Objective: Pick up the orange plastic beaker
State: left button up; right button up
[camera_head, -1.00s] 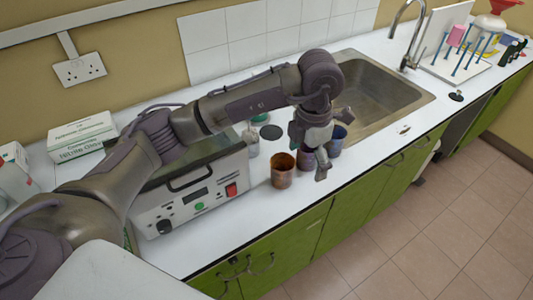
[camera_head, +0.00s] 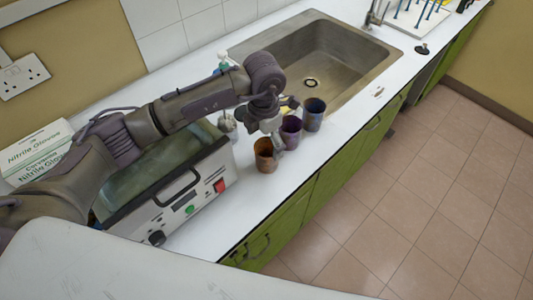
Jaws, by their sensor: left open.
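The orange-brown beaker (camera_head: 265,156) stands upright on the white counter, nearest me in a row of three beakers. A purple beaker (camera_head: 291,133) stands just beyond it, and a blue beaker (camera_head: 313,115) beyond that. My left gripper (camera_head: 284,122) is open and points down by the purple beaker, just beyond the orange one. One finger shows between the orange and purple beakers; whether it touches either, I cannot tell. The gripper partly covers the purple beaker. My right gripper is out of view.
A white device (camera_head: 192,200) with a black handle and red switch stands left of the beakers. A sink (camera_head: 350,62) lies behind them. Glove boxes (camera_head: 35,150) stand at the far left. The counter's front edge is close to the beakers.

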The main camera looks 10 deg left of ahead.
aim_at(267, 154)
pick_arm(q)
jog(key=shift+d+f+p, duration=0.1)
jog(key=shift+f+p, duration=0.35)
jog(key=shift+f, duration=0.1)
jog(key=f, duration=0.1)
jog(key=f+p, duration=0.1)
jog(key=f, duration=0.1)
jog(key=shift+d+f+p, duration=0.25)
jog(key=shift+f+p, duration=0.05)
jog(key=shift+f, duration=0.45)
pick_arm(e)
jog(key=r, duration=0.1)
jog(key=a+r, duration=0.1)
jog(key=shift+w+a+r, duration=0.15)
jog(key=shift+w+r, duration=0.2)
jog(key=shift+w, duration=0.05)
pick_arm(q)
jog(key=shift+c, duration=0.3)
jog(key=c, duration=1.1)
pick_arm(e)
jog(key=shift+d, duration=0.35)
pick_arm(q)
jog(key=shift+r, duration=0.1)
